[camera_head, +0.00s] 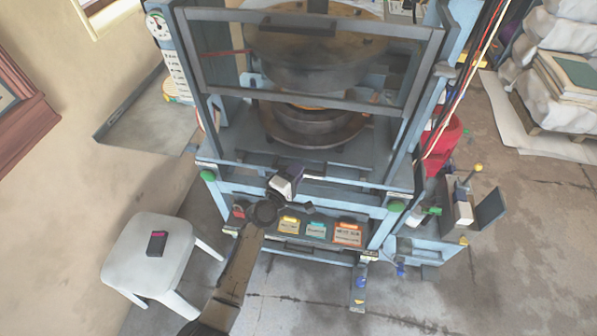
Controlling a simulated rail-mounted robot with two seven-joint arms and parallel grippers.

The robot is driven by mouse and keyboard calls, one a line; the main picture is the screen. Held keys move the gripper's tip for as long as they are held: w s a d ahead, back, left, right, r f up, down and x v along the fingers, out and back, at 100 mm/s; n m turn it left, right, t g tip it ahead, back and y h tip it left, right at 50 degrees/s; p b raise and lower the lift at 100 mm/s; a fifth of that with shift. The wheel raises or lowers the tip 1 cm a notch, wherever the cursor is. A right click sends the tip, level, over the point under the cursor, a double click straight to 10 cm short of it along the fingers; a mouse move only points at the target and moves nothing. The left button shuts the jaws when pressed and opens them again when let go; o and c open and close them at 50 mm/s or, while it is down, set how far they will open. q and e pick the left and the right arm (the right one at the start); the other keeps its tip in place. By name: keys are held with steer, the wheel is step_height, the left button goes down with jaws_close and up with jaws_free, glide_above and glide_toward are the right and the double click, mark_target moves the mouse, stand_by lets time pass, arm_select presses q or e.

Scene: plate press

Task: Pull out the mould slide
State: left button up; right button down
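The blue-grey plate press (290,187) fills the middle of the head view. A round grey mould (315,128) sits low inside it on a wide disc, with a glowing orange patch on top; it looks like the part on the mould slide, but the slide's own edges are hard to make out. My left gripper (287,180) is in front of the press's front beam, below the mould. Its fingers are small and partly hidden, so I cannot tell whether they are open or touch anything. My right gripper is not in view.
A framed guard (305,98) crosses the press front above the mould. A white stool (150,250) with a small dark box (157,243) stands at left. A red container (441,145) stands at right. Floor at lower right is clear.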

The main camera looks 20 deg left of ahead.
arm_select(q)
steer(key=shift+w+d, duration=0.15)
steer(key=shift+w, duration=0.5)
steer(key=shift+c, duration=0.4)
jaws_close()
